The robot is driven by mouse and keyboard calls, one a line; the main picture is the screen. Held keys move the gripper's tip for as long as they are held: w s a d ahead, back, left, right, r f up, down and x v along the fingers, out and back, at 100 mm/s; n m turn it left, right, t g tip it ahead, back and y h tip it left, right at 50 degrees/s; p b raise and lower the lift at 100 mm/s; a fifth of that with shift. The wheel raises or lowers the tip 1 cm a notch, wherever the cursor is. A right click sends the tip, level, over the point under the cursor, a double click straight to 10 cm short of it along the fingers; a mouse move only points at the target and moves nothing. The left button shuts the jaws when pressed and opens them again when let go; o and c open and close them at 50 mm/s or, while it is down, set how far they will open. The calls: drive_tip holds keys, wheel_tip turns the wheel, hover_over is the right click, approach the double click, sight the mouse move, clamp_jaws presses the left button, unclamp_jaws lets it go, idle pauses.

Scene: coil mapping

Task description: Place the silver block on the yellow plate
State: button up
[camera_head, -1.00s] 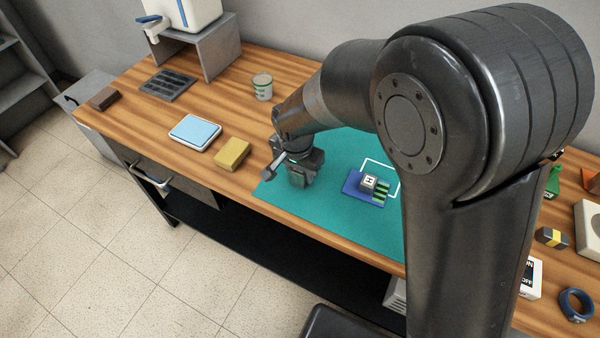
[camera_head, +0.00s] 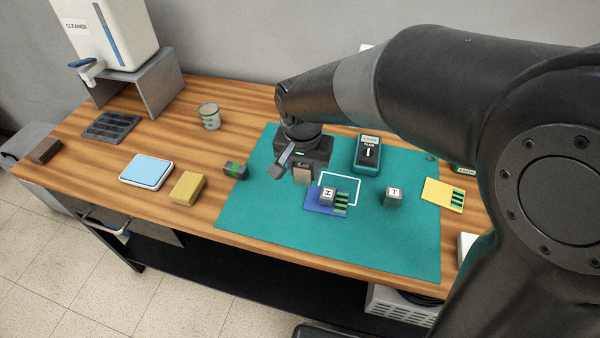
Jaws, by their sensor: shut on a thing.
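The yellow plate (camera_head: 438,192), with green and black stripes at one end, lies at the mat's right edge with nothing on it. My gripper (camera_head: 302,178) is above the mat, just behind and left of the blue plate (camera_head: 318,208). It is shut on a small greyish thing, mostly hidden by the jaws; I cannot tell its marking. A silver block marked T (camera_head: 393,198) stands on the mat between the two plates. Another silver block (camera_head: 327,197) with a dark mark sits on the blue plate.
A dark green meter (camera_head: 367,154) stands behind the plates on the green mat (camera_head: 290,248). A yellow sponge (camera_head: 187,187), a blue-topped pad (camera_head: 146,170) and a cup (camera_head: 209,116) are to the left. The mat's front is clear. My arm hides the right side.

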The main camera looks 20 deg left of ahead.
drive_tip(key=shift+w+d+r, duration=0.1)
drive_tip(key=shift+d+r, duration=0.1)
drive_tip(key=shift+d, duration=0.15)
drive_tip(key=shift+w+d, duration=0.3)
drive_tip(key=shift+d, duration=0.1)
drive_tip(key=w+d+m, duration=0.2)
drive_tip(key=w+d, duration=0.2)
drive_tip(key=d, duration=0.7)
drive_tip(key=w+d+m, duration=0.3)
drive_tip(key=w+d, duration=0.1)
drive_tip(key=d, duration=0.6)
drive_tip(key=s+d+m+h, duration=0.1)
drive_tip(key=d+m, duration=0.1)
drive_tip(key=d, duration=0.9)
drive_tip(key=s+d+m, duration=0.2)
drive_tip(key=d, duration=0.9)
hover_over(446, 193)
drive_tip(key=f, duration=0.6)
drive_tip(key=shift+s+a+f, duration=0.1)
drive_tip(key=shift+a, duration=0.1)
drive_tip(key=shift+f, duration=2)
drive_tip(key=shift+f, duration=0.1)
